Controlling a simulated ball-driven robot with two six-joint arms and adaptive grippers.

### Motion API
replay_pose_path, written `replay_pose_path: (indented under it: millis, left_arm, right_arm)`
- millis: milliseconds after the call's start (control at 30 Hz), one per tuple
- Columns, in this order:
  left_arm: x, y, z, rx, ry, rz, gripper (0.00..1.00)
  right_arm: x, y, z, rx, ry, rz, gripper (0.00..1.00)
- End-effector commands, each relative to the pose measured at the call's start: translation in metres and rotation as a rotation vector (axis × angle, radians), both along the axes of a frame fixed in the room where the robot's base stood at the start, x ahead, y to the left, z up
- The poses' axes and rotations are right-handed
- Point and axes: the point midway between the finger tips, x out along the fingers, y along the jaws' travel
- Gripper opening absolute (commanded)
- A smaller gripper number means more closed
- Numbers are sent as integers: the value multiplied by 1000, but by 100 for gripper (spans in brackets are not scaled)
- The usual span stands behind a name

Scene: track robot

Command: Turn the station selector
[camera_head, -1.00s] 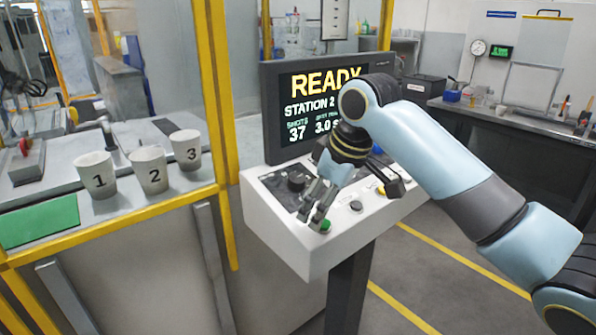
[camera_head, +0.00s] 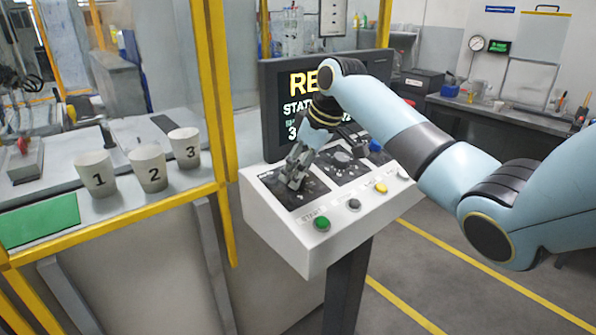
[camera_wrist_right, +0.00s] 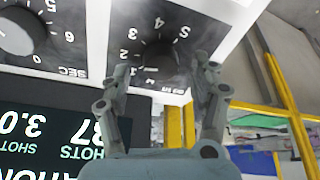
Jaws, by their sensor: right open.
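The station selector is a dark knob (camera_wrist_right: 160,56) on a black plate with printed numbers in the right wrist view. In the head view my gripper hides it on the left part of the white control panel (camera_head: 290,236). My right gripper (camera_head: 294,180) is over the selector, pointing down at the plate. In the right wrist view its two fingers (camera_wrist_right: 160,85) are spread apart, one on either side of the knob. I cannot tell whether they touch it. My left gripper is not in view.
A screen (camera_head: 275,100) stands behind the panel, partly covered by my arm. A green button (camera_head: 321,224), a black button (camera_head: 354,205) and a yellow button (camera_head: 381,188) line the panel's front. A seconds dial (camera_wrist_right: 20,34) sits beside the selector. A yellow post (camera_head: 217,110) stands left.

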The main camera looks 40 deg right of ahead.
Motion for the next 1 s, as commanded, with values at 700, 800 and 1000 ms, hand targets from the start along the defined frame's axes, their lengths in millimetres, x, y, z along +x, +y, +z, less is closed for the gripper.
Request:
replay_pose_path:
  millis: [700,800,1000]
  left_arm:
    - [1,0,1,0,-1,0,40]
    - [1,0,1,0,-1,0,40]
    - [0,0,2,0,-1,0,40]
  right_arm:
    - [6,3,-16,0,0,0,29]
    - [6,3,-16,0,0,0,16]
    - [6,3,-15,1,0,-3,7]
